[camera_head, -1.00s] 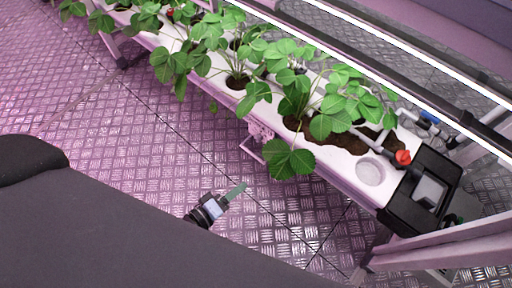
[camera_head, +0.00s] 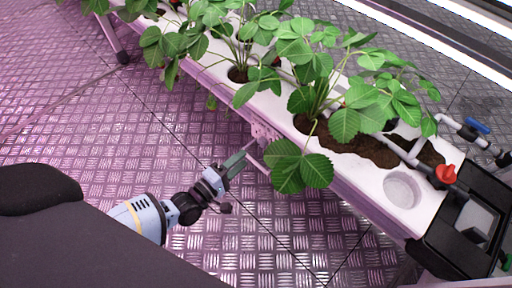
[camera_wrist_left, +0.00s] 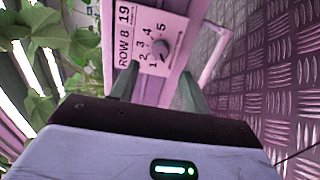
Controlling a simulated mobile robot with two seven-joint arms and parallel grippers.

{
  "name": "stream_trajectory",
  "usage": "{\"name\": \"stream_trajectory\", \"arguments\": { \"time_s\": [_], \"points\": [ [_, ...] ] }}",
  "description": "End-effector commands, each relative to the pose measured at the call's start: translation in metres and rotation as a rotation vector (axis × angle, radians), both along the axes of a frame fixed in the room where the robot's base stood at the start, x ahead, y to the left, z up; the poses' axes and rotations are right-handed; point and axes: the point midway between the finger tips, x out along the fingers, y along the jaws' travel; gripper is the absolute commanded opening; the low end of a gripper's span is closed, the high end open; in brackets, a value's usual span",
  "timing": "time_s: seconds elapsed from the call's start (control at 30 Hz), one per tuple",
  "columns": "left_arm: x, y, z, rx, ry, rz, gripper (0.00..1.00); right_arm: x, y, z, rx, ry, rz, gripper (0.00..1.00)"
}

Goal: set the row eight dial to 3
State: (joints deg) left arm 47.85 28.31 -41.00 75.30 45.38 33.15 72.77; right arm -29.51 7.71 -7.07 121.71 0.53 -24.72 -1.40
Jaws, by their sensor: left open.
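The row eight dial (camera_wrist_left: 160,49) is a small knob on a pale pink panel (camera_wrist_left: 124,50) marked "ROW 8", with numbers 1 to 5 around the knob. The setting its pointer marks is too small to tell. In the left wrist view my left gripper (camera_wrist_left: 159,72) is open, its two fingers on either side of the knob's line and short of it, apart from it. In the head view my left gripper (camera_head: 240,160) is just below and left of the panel (camera_head: 266,134), which leaves partly hide. My right gripper is not in view.
A white planter trough (camera_head: 350,175) with strawberry plants runs above the panel, its leaves (camera_head: 300,170) hanging close to the gripper. A red valve handle (camera_head: 446,173) and black box (camera_head: 460,235) stand at the right end. The metal floor (camera_head: 110,130) is clear.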

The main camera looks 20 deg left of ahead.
Motion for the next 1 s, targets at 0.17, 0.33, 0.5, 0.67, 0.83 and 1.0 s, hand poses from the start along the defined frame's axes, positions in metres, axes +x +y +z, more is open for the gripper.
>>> {"name": "stream_trajectory", "arguments": {
  "time_s": [0.17,0.33,0.5,0.67,0.83,1.0],
  "points": [
    [0.024,-0.009,-0.001,-0.001,-0.002,0.001,0.47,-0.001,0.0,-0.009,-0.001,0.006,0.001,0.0],
    [0.047,-0.018,-0.001,0.002,-0.002,0.0,0.47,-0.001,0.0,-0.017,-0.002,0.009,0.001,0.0],
    [0.062,-0.023,-0.001,0.001,0.001,-0.001,0.47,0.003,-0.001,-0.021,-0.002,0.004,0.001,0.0],
    [0.067,-0.025,-0.001,0.002,0.002,-0.001,0.47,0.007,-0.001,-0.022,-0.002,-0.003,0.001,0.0],
    [0.067,-0.025,0.0,0.002,0.002,-0.001,0.47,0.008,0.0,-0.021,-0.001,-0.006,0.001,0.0],
    [0.067,-0.025,0.0,0.002,0.002,-0.001,0.3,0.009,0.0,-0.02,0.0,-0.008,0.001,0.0]
  ]
}}
